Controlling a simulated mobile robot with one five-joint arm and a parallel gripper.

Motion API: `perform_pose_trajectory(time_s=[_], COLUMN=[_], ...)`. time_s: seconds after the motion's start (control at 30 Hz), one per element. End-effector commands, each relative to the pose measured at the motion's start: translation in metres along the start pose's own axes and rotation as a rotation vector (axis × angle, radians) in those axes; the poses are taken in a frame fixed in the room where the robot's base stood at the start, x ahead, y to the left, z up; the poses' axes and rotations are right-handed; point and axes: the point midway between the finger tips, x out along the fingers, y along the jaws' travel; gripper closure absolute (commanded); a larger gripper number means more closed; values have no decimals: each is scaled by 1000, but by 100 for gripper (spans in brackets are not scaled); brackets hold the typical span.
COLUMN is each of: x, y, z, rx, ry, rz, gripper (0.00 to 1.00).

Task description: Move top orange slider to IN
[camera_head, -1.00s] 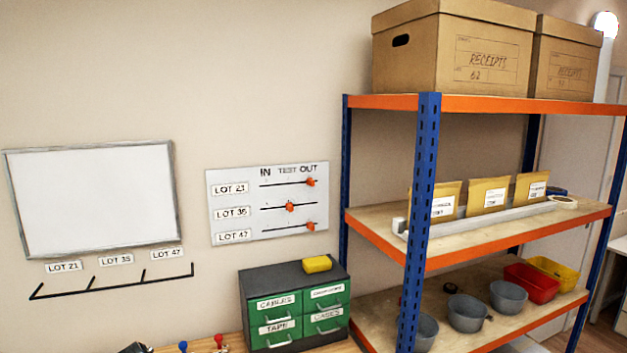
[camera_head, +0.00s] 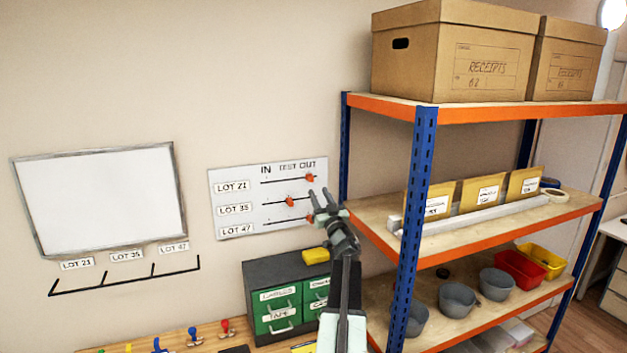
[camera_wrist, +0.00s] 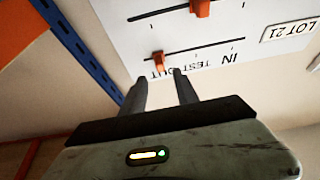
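The white slider board (camera_head: 240,205) hangs on the wall with IN at left, TEST in the middle and OUT at right. The top orange slider (camera_head: 310,177) sits at the OUT end of its line. The middle slider (camera_head: 290,201) is near TEST. My gripper (camera_head: 321,193) is open and empty, at the board's lower right in the head view, below the top slider. The wrist view shows the board upside down; the top slider (camera_wrist: 158,62) appears just beyond and between my fingertips (camera_wrist: 160,75), apart from them. My gripper partly hides the bottom row's right end.
The blue and orange shelf (camera_head: 418,200) stands close to the right of my gripper. A green drawer cabinet (camera_head: 282,270) with a yellow block (camera_head: 315,256) is below the board. A whiteboard (camera_head: 98,200) hangs at left. The wall before the board's left side is clear.

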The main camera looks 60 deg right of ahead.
Motion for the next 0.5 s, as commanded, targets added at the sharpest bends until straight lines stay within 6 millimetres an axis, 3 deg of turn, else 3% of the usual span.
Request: perform_pose_trajectory(time_s=[0.33, 0.5], x=[62, 75], y=[1, 0], z=[-2, 0], rx=[1, 0], ry=[0, -1], rz=[0, 1], gripper=[64, 64])
